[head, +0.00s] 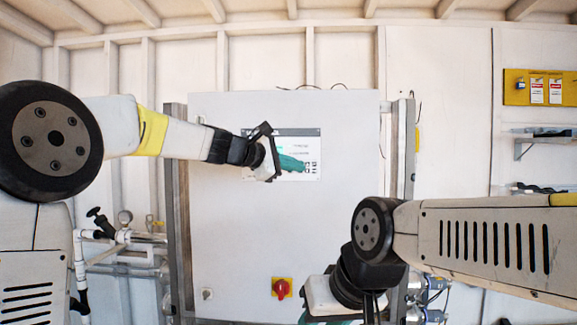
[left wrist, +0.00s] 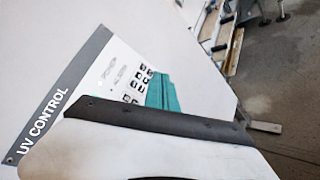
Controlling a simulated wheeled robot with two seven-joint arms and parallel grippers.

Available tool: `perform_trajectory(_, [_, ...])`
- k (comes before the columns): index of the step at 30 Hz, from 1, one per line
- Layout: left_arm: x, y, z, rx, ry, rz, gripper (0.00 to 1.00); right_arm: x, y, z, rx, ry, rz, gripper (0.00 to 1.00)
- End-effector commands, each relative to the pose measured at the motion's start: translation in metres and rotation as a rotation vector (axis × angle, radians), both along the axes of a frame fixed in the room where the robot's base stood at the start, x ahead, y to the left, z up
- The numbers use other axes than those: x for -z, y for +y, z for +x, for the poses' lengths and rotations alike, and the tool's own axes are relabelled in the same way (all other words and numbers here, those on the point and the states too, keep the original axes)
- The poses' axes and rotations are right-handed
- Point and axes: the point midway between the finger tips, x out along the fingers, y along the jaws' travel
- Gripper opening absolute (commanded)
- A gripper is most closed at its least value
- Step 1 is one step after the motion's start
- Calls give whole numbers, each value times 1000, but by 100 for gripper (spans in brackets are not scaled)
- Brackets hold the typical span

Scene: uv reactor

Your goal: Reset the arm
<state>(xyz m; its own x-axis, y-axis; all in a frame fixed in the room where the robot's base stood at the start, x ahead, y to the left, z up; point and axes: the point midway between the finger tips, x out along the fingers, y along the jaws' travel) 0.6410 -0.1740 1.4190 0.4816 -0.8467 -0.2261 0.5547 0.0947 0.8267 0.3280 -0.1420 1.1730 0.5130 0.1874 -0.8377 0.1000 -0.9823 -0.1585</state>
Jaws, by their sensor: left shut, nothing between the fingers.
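My left arm reaches in from the left. Its left gripper (head: 291,163) has teal fingers, which are shut and empty in front of the control panel (head: 312,146) on the large white cabinet. The left wrist view shows the panel with its "UV CONTROL" heading (left wrist: 43,122) and button symbols. A teal fingertip (left wrist: 163,93) shows there beside the buttons; I cannot tell if it touches the panel. My right arm is folded in from the right. Only a bit of its gripper's teal (head: 346,321) shows at the bottom edge, so its opening is hidden.
The white cabinet (head: 240,230) carries a red and yellow rotary switch (head: 281,288) low down. Shelves (head: 545,136) and a yellow tag board (head: 540,88) are on the right wall.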

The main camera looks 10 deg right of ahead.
Motion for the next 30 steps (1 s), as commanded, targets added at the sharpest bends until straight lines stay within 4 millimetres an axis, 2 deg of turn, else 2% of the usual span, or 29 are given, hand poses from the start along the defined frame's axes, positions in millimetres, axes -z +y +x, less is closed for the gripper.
perform_trajectory(13, [0, 0, 0, 0, -1, 2, 0, 0, 0, 0, 0, 0, 0, 37])
perform_trajectory(17, [5, 14, -13, 5, -44, 68, 0, 0, 0, 0, 0, 0, 0, 37])
perform_trajectory(20, [20, 44, -40, 23, -130, 215, 0, 0, 0, 0, 0, 0, 0, 37])
perform_trajectory(23, [48, 90, -82, 60, -242, 430, 0, 0, 0, 0, 0, 0, 0, 37])
perform_trajectory(30, [137, 207, -193, 224, -445, 958, 0, 0, 0, 0, 0, 0, 0, 37])
